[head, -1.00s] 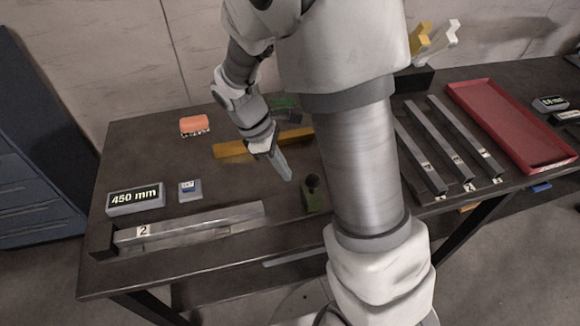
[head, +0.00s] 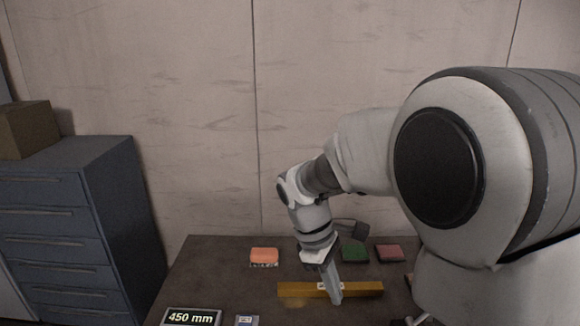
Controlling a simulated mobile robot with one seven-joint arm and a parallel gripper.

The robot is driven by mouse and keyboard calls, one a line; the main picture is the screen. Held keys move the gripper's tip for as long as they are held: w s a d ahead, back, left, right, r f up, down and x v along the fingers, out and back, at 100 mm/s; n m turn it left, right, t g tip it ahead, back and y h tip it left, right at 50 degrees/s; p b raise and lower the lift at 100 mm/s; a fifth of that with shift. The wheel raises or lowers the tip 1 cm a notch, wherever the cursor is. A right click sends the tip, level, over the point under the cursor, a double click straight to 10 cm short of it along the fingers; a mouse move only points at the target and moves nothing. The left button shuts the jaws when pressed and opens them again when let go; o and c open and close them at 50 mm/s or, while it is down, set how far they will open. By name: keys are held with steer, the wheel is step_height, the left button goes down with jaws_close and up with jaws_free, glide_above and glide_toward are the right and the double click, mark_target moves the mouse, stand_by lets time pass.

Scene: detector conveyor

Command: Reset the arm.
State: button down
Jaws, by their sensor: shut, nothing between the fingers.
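My arm fills the right side of the head view, bent at the elbow, with its wrist hanging down over the dark table. My gripper (head: 336,298) points down with its fingers shut and nothing between them. Its tips overlap the yellow-brown bar (head: 362,289) in the picture; whether they touch it I cannot tell.
An orange block (head: 264,256), a green block (head: 355,253) and a red block (head: 389,253) lie along the table's back. A blue drawer cabinet (head: 75,225) with a brown box (head: 28,130) stands left of the table (head: 205,264).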

steer(key=s+d+r+m+t+y, duration=0.3)
steer(key=s+r+m+t, duration=0.4)
steer(key=s+r+m, duration=0.4)
steer(key=s+d+m, duration=0.1)
steer(key=s, duration=0.2)
steer(key=shift+s+d+r+y+p, duration=0.15)
steer(key=shift+s+y+p, duration=0.15)
steer(key=shift+s+p, duration=0.1)
steer(key=shift+d, duration=0.2)
